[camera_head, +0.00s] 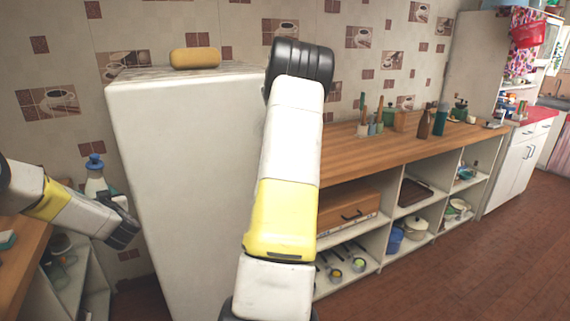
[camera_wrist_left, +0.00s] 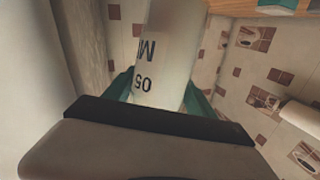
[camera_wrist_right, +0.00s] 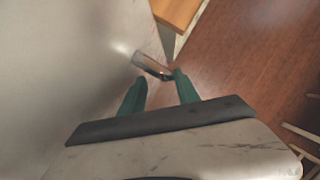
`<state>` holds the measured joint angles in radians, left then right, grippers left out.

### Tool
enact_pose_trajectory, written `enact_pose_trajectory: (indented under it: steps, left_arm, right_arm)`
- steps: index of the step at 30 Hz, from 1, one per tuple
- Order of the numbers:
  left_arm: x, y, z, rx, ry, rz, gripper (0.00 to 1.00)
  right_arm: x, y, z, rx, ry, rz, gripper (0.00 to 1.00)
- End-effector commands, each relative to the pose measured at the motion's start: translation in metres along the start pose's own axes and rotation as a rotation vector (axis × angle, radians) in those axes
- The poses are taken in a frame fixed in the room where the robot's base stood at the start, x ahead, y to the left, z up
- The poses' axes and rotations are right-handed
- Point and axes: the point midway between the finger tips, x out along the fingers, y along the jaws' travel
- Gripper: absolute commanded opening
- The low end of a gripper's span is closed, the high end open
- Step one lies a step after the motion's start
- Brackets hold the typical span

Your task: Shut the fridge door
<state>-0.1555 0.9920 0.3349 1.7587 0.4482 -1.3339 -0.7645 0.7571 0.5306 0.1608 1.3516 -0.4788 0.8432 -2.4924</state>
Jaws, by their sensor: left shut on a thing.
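The white fridge (camera_head: 185,170) stands against the tiled wall with its broad pale face toward me; I cannot tell how far its door is open. My left gripper (camera_head: 125,232) is by the fridge's left edge. In the left wrist view its teal fingers are shut on a pale rounded thing (camera_wrist_left: 165,60) with dark letters. My right gripper (camera_wrist_right: 160,80) is hidden in the head view behind my right arm. In the right wrist view it is open and empty, pointing down beside a pale surface. A small shiny bar (camera_wrist_right: 152,67) shows at its fingertips.
A yellow loaf-shaped thing (camera_head: 195,57) lies on the fridge. A wooden counter (camera_head: 365,150) with shelves stands to the right. The brown floor (camera_head: 440,275) at right is clear.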

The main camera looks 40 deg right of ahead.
Motion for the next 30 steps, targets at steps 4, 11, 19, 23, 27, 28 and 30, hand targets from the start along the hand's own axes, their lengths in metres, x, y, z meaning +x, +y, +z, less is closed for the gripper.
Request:
enact_pose_trajectory:
  steps: [4, 11, 19, 23, 27, 28, 30]
  left_arm:
    - [0.001, 0.000, -0.003, -0.001, 0.006, -0.001, 0.00]
    - [0.001, 0.000, -0.003, -0.001, 0.006, -0.001, 0.00]
    - [0.001, 0.000, -0.003, -0.001, 0.006, -0.002, 0.00]
    - [0.001, 0.000, -0.003, -0.001, 0.006, -0.001, 0.00]
    - [0.001, 0.000, -0.003, -0.001, 0.006, -0.001, 0.00]
    - [0.001, 0.000, -0.003, -0.001, 0.006, -0.001, 0.00]
    - [0.001, 0.000, -0.003, -0.001, 0.006, -0.001, 0.00]
  right_arm:
    - [-0.031, -0.001, 0.000, 0.000, 0.000, -0.002, 0.38]
    - [-0.061, -0.001, -0.002, 0.000, 0.005, -0.004, 0.38]
    - [-0.071, -0.002, -0.002, 0.000, 0.007, -0.006, 0.38]
    - [-0.071, -0.003, -0.002, 0.000, 0.008, -0.006, 0.38]
    - [-0.070, -0.003, -0.002, 0.000, 0.008, -0.007, 0.38]
    - [-0.070, -0.003, -0.002, 0.000, 0.008, -0.007, 0.38]
    - [-0.070, -0.003, -0.002, 0.000, 0.008, -0.007, 0.38]
